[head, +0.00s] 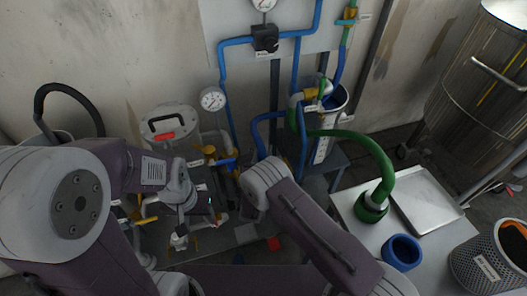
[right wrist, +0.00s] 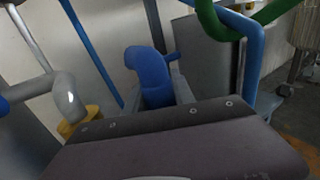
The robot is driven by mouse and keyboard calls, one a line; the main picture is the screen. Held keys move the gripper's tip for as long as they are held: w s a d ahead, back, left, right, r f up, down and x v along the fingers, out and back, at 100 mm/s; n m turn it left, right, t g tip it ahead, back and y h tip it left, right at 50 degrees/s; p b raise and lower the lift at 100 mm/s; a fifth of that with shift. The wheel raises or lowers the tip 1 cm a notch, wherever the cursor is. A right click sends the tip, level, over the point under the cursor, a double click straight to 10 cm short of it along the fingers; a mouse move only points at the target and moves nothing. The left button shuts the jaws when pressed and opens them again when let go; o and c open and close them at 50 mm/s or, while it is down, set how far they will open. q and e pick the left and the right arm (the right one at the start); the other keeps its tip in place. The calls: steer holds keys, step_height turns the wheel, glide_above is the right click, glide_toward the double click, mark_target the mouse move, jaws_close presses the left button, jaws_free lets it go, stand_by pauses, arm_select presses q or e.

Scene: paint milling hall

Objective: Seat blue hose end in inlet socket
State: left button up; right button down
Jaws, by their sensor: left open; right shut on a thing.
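The blue hose end (right wrist: 150,70) stands between the grey fingers of my right gripper (right wrist: 157,94) in the right wrist view; the gripper is shut on it. In the head view, a curved blue hose (head: 262,128) rises just beyond my right wrist, which hides the fingers and the held end. My left gripper (head: 198,208) is open at the lower left of the head view, near the pump and valve parts; its fingertips are hard to make out. I cannot pick out the inlet socket for certain.
A green hose (head: 372,152) arches to a green collar (head: 371,210) on the right table, beside a blue ring (head: 402,266) and a metal tray (head: 425,203). A gauge (head: 212,99) and blue pipes stand at the wall.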

steer(key=c, duration=1)
jaws_free()
steer(key=shift+o, duration=0.2)
steer(key=s+a+p, duration=0.1)
steer(key=s, duration=0.8)
steer(key=shift+a+p, duration=0.2)
steer(key=shift+p, duration=0.15)
